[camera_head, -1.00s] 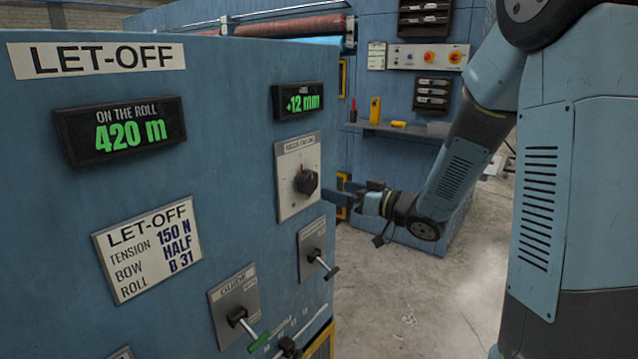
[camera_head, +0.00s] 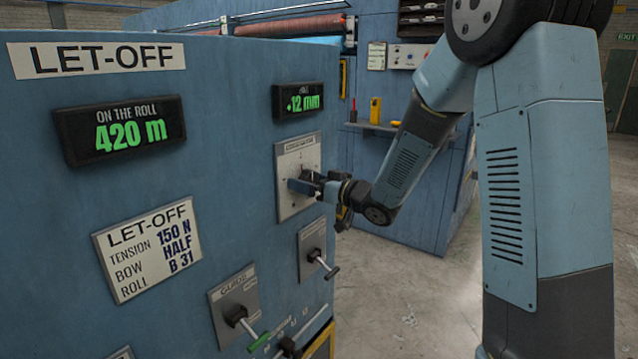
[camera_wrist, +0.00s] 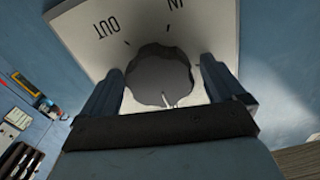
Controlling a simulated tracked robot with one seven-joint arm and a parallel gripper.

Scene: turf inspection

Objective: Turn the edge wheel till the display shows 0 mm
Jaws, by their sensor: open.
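The edge wheel is a dark scalloped knob (camera_wrist: 160,76) on a pale plate (camera_wrist: 88,35) marked OUT and IN, seen in the wrist view. A pale pointer line shows on the knob's near side. My gripper (camera_wrist: 162,88) is open, with one finger on each side of the knob; I cannot tell whether either finger touches it. In the head view my gripper (camera_head: 308,185) is at the plate (camera_head: 298,153) and hides the knob. The small display (camera_head: 298,101) above the plate reads +12 mm in green.
The blue panel also carries a 420 m display (camera_head: 120,129), a LET-OFF card (camera_head: 147,249), a lever with a green tip (camera_head: 244,320) and a dark-handled lever (camera_head: 318,258) just below the wheel's plate. A shelf (camera_head: 375,127) with small items stands behind.

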